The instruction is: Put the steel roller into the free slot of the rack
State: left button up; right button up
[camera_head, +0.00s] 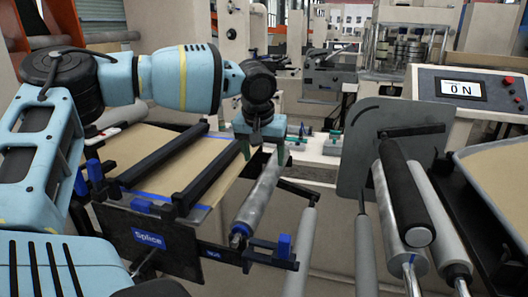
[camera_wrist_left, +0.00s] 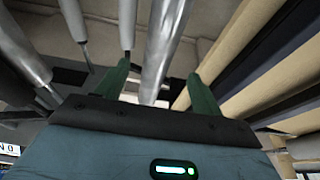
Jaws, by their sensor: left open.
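My left gripper (camera_head: 264,155) is open above the roller's far end, green fingers pointing down. In the left wrist view the steel roller (camera_wrist_left: 160,45) runs between the two spread fingers (camera_wrist_left: 158,75); I cannot tell whether they touch it. No free slot is clearly visible, and I cannot tell for sure which frame is the rack. My right gripper is not in view.
The Splice table (camera_head: 150,238) carries brown paper and black bars on the left. Grey rollers (camera_head: 364,250) stand to the right. A black roller (camera_head: 405,195) lies by a grey side plate (camera_head: 365,150).

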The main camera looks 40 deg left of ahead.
aim_at(266, 175)
pick_arm(q)
jog(key=b+x, duration=0.2)
jog(key=x, duration=0.3)
jog(key=shift+f, duration=0.3)
jog(key=b+x, duration=0.2)
jog(key=x, duration=0.1)
jog(key=shift+a+f, duration=0.1)
jog(key=shift+f, duration=0.05)
jog(key=shift+w+a+f+b, duration=0.1)
jog(key=shift+w+f+b, duration=0.2)
jog(key=shift+f, duration=0.45)
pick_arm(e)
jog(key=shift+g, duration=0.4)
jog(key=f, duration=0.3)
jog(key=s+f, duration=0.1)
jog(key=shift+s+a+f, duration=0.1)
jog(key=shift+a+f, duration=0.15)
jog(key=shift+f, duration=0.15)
pick_arm(q)
jog(key=shift+c, duration=0.2)
jog(key=c, duration=1.2)
jog(key=shift+c, duration=0.3)
